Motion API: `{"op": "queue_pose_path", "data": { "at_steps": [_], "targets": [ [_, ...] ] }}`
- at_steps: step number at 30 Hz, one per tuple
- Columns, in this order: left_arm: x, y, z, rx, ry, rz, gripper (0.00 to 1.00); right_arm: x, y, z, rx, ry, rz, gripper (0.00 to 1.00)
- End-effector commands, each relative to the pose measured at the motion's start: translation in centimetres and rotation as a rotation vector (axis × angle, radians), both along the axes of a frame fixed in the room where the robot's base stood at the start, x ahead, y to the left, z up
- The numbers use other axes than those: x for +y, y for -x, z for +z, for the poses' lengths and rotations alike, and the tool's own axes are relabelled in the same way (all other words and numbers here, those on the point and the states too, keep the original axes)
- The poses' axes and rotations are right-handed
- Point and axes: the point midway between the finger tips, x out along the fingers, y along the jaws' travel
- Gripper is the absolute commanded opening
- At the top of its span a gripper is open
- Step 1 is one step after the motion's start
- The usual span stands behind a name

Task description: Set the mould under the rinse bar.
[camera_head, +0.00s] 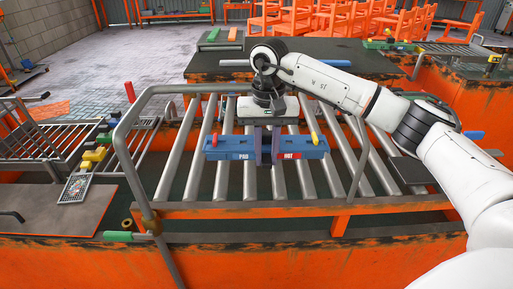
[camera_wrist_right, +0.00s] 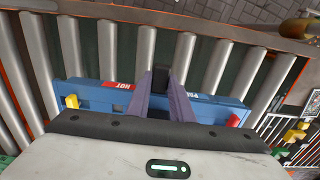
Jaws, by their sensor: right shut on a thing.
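The mould looks to be the long blue block (camera_head: 228,149) with a red "HOT" label, a yellow peg and a red peg. It lies crosswise over the rollers; it also shows in the right wrist view (camera_wrist_right: 95,98). My right gripper (camera_head: 267,158) is shut on its middle from above, hiding that part. I cannot tell whether the mould touches the rollers. A bent grey pipe (camera_head: 190,89), probably the rinse bar, arches over the roller bed, with a brass fitting and a green handle (camera_head: 118,237) at its left leg. My left gripper is not in view.
The roller conveyor (camera_head: 215,185) has an orange front rail (camera_head: 290,209). A grey plate (camera_head: 412,171) lies at its right end. A wire rack (camera_head: 75,188) and coloured blocks (camera_head: 93,155) stand on the left. A dark table (camera_head: 310,50) is behind.

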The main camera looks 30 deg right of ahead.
Motion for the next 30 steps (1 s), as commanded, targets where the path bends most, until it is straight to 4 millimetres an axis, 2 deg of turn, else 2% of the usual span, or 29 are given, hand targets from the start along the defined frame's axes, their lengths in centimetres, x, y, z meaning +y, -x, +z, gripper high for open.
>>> {"op": "queue_pose_path", "data": {
  "at_steps": [10,22,30],
  "targets": [
    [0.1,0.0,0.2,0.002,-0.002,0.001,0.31,0.3,-0.1,0.4,-0.011,0.002,0.001,0.00],
    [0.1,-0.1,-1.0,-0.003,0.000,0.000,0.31,0.3,-0.1,-2.1,-0.011,0.002,0.001,0.00],
    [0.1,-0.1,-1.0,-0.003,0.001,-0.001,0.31,0.3,-0.1,-2.5,-0.011,0.002,0.001,0.00]
  ]
}}
